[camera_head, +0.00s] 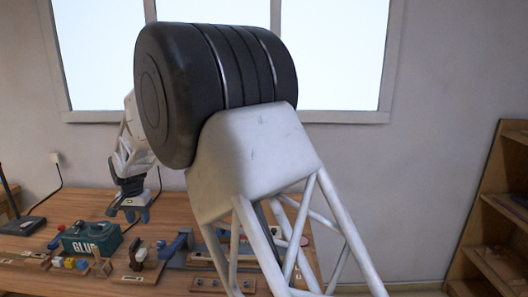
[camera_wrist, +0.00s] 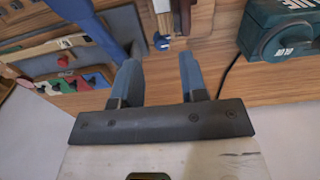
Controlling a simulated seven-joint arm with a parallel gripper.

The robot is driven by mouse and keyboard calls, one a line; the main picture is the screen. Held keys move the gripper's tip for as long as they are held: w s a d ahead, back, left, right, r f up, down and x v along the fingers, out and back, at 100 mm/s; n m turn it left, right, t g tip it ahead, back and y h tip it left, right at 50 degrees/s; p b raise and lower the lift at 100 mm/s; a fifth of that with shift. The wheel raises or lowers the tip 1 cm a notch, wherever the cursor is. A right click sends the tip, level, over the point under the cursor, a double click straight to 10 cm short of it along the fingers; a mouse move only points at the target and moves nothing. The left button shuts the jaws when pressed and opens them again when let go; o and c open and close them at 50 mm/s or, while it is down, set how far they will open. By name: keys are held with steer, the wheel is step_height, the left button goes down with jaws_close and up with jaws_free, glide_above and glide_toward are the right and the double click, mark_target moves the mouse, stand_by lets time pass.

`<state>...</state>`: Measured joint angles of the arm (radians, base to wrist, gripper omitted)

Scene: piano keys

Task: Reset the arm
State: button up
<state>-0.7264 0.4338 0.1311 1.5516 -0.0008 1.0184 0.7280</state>
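The black-and-white arm fills the middle of the head view and hides part of the table. No piano keys can be made out clearly.
A wooden table (camera_head: 171,210) carries a green glue machine (camera_head: 90,239), small coloured blocks (camera_head: 68,263) and several wooden fixtures. The glue machine also shows in the wrist view (camera_wrist: 283,35). A wooden shelf (camera_head: 497,215) stands at the right.

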steer(key=s+d+r, duration=0.3)
steer(key=d+r, duration=0.2)
steer(key=d, duration=0.8)
steer(key=s+d+r+t, duration=0.1)
steer(key=s+d+r, duration=0.35)
steer(key=d, duration=0.75)
steer(key=s+d+r, duration=0.3)
steer(key=d+r, duration=0.2)
steer(key=d, duration=0.8)
steer(key=s+d+r+t, duration=0.1)
steer(key=s+d, duration=1.1)
steer(key=d, duration=0.2)
steer(key=s+d+f, duration=0.2)
steer(key=s+d, duration=0.3)
steer(key=s, duration=0.3)
steer(key=s+d+f, duration=0.2)
steer(key=s+d, duration=0.2)
steer(key=s, duration=0.5)
steer(key=shift+d+f+t, duration=0.3)
steer(key=shift+d, duration=0.1)
